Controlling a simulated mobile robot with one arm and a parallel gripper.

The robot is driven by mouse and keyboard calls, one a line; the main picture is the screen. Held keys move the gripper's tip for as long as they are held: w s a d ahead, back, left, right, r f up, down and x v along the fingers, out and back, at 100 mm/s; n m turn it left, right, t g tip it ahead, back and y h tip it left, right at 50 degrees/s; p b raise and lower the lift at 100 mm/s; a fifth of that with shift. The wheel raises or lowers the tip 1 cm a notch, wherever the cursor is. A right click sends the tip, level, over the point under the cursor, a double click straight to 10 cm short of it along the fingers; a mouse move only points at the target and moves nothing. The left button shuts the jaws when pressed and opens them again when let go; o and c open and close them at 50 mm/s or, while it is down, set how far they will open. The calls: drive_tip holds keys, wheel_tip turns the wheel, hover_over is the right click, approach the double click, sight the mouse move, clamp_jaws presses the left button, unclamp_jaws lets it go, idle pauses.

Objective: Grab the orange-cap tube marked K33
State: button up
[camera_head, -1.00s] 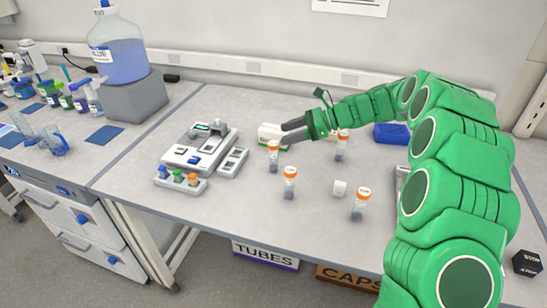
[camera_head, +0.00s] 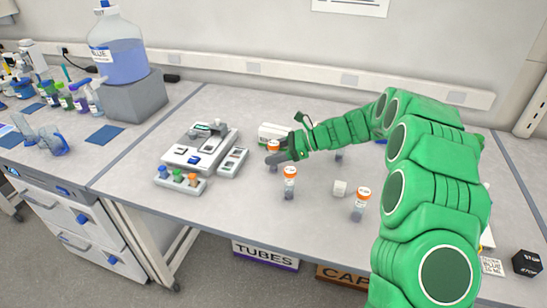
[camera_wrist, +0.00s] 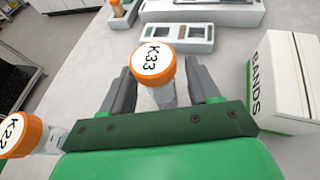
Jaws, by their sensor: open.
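The orange-cap tube marked K33 (camera_wrist: 155,62) stands between the two fingers of my gripper in the wrist view, its label readable on the cap. In the head view this tube (camera_head: 273,147) stands at the tip of my arm. My gripper (camera_wrist: 163,88) is open, with one finger on each side of the tube; I cannot tell whether either finger touches it. My gripper (camera_head: 277,158) is low over the table in the head view. A second orange-cap tube (camera_wrist: 24,133) is at the lower left in the wrist view; its label seems to read K23.
Other orange-cap tubes stand close by, one in front (camera_head: 290,183) and one to the right (camera_head: 360,204). A white box (camera_wrist: 284,84) is just right of my gripper. A device (camera_head: 201,150) and a small rack with colored caps (camera_head: 180,180) lie to the left.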

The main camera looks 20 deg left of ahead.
drive_tip(key=shift+x, duration=1.1)
drive_tip(key=shift+c, duration=0.2)
drive_tip(key=c, duration=1)
drive_tip(key=shift+r, duration=0.1)
